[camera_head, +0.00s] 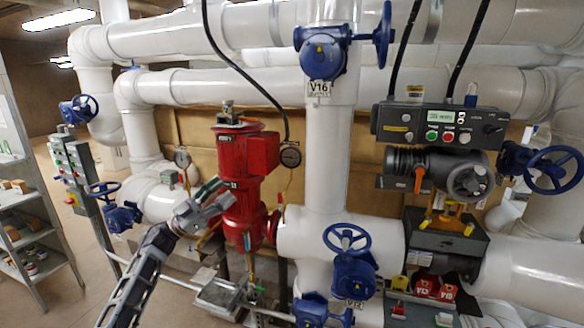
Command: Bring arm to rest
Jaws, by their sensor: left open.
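My left arm comes in from the bottom left and reaches up toward the middle of the view. My left gripper (218,194) is at its end, in front of the lower part of the red pump (243,160). It is open, and I see nothing held between its fingers. I cannot tell whether it touches the pump or stands apart from it. My right gripper is not in view.
Large white pipes (330,160) fill the back. Blue handwheels stick out, one at the lower middle (347,238) and one at the right (556,170). A control box (440,127) hangs at the right. A metal shelf (30,205) stands at the left, with bare floor beside it.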

